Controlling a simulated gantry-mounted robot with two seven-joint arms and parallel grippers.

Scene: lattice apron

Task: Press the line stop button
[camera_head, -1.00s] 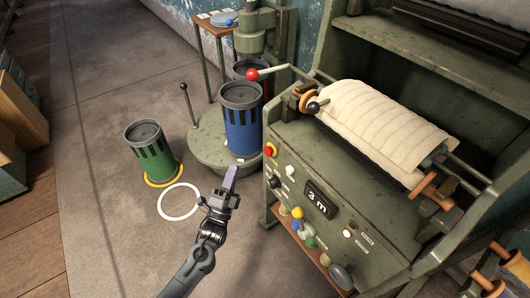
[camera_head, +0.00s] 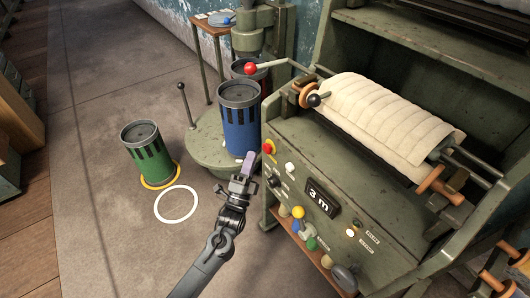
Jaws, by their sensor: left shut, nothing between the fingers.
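A red button with a yellow surround (camera_head: 268,146) sits at the upper left of the sloped control panel (camera_head: 306,228). I take it for the line stop button, though I cannot read a label on it. My left gripper (camera_head: 249,158) is shut and empty, with its purple fingertips pointing up just left of the red button. A small gap shows between the tips and the button. My right gripper is not in view.
A white button (camera_head: 290,168), a black knob (camera_head: 274,181) and a "3 m" display (camera_head: 320,196) lie near the red button. A blue canister (camera_head: 240,120) stands behind my gripper. A green canister (camera_head: 147,152) stands to the left.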

